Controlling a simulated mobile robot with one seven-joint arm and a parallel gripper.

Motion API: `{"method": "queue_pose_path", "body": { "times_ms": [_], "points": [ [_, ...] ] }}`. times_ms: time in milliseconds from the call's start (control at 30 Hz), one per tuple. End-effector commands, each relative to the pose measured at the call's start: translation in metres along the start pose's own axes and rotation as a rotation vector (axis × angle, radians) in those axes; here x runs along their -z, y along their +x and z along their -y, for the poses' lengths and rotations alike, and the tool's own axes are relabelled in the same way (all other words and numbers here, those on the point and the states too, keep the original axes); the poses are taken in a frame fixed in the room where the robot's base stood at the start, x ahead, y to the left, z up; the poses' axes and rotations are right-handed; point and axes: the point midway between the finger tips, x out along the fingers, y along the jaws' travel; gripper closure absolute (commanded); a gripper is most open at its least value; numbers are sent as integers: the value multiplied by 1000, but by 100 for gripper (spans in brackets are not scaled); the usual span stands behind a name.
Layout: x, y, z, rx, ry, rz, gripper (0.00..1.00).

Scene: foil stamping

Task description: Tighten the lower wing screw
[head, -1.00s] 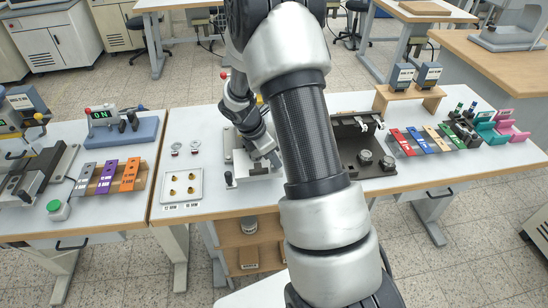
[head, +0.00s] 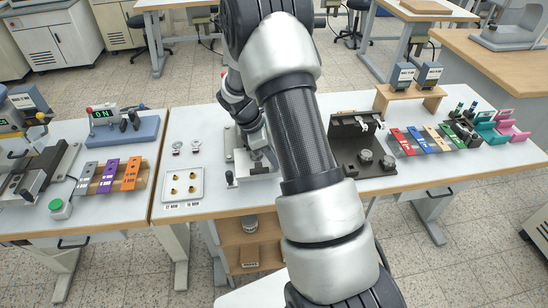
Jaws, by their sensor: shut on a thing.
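A grey metal fixture (head: 240,170) stands on the middle table, with a small dark knob (head: 231,177) at its front left. My gripper (head: 263,153) is at the right part of this fixture, low and pointing down, and is partly covered by my own arm. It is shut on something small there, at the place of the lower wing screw. The wing screw itself is too small and too hidden to make out, so I cannot tell how far it is turned.
A white tray (head: 184,198) with small brass pieces and two small gauges lie left of the fixture. A dark fixture (head: 345,160) with round knobs stands to the right. Coloured blocks on a rack (head: 437,152) stand further right. The table's front edge is close below.

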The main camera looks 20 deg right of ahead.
Motion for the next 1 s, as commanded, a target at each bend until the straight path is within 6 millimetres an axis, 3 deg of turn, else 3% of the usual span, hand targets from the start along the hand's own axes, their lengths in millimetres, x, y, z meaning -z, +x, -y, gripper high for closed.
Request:
{"method": "queue_pose_path", "body": {
  "times_ms": [133, 167, 233, 633, 767, 1000],
  "points": [
    [0, 0, 0, -1, -1, 0, 100],
    [0, 0, 0, -1, -1, 0, 83],
    [0, 0, 0, -1, -1, 0, 72],
    [0, -7, 0, -2, -1, 0, 71],
    [0, -27, -1, -5, -1, -1, 71],
    [0, -85, -1, -7, -1, -2, 71]
  ]
}}
